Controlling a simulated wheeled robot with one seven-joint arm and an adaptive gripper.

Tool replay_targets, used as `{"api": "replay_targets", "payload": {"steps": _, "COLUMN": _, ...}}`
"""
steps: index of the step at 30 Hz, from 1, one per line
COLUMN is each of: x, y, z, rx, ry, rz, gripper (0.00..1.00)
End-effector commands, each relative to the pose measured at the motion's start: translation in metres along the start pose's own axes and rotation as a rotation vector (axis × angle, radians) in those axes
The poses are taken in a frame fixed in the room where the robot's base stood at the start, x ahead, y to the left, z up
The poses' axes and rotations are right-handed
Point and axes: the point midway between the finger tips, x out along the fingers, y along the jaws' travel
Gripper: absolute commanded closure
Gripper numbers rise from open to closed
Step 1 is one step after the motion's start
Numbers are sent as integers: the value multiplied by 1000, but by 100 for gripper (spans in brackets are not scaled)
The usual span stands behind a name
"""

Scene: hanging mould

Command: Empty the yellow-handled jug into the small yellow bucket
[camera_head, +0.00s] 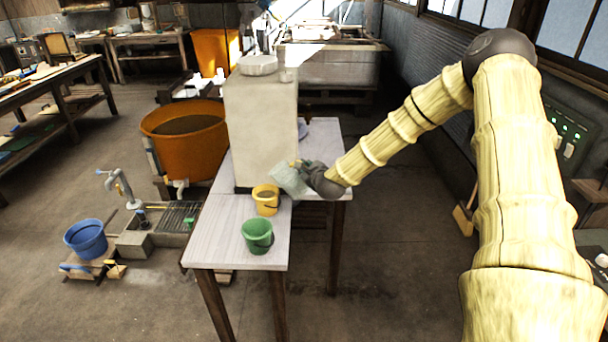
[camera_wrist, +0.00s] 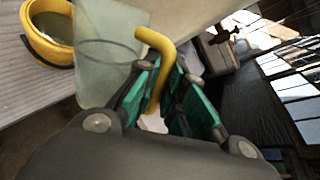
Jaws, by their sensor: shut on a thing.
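The jug (camera_head: 288,180) is pale and see-through with a yellow handle (camera_wrist: 158,62). My gripper (camera_head: 308,172) is shut on that handle; its green-lined fingers (camera_wrist: 165,95) stand either side of it in the wrist view. The jug is tilted to the left, its upper end near the small yellow bucket (camera_head: 266,206). The bucket stands on the table and has grey-brown contents; it also shows at the upper left of the wrist view (camera_wrist: 42,47). I cannot see any stream, and the jug's contents are not clear.
A green bucket (camera_head: 257,238) stands in front of the yellow one on the narrow table (camera_head: 222,236). A tall pale block (camera_head: 258,130) rises right behind the jug. A large orange tub (camera_head: 186,150) stands to the left.

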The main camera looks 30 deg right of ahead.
Motion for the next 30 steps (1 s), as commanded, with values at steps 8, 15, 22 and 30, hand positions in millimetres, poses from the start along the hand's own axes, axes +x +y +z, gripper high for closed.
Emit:
{"api": "replay_targets", "payload": {"steps": 8, "x": -2, "y": -3, "z": -11, "rx": 142, "ry": -93, "rz": -4, "gripper": 100}}
{"api": "replay_targets", "payload": {"steps": 15, "x": -5, "y": -7, "z": -16, "rx": 261, "ry": -171, "rz": -5, "gripper": 100}}
{"api": "replay_targets", "payload": {"steps": 22, "x": -8, "y": -11, "z": -20, "rx": 372, "ry": -247, "rz": -7, "gripper": 100}}
{"api": "replay_targets", "payload": {"steps": 30, "x": -10, "y": -15, "z": -25, "rx": 494, "ry": -328, "rz": -9, "gripper": 100}}
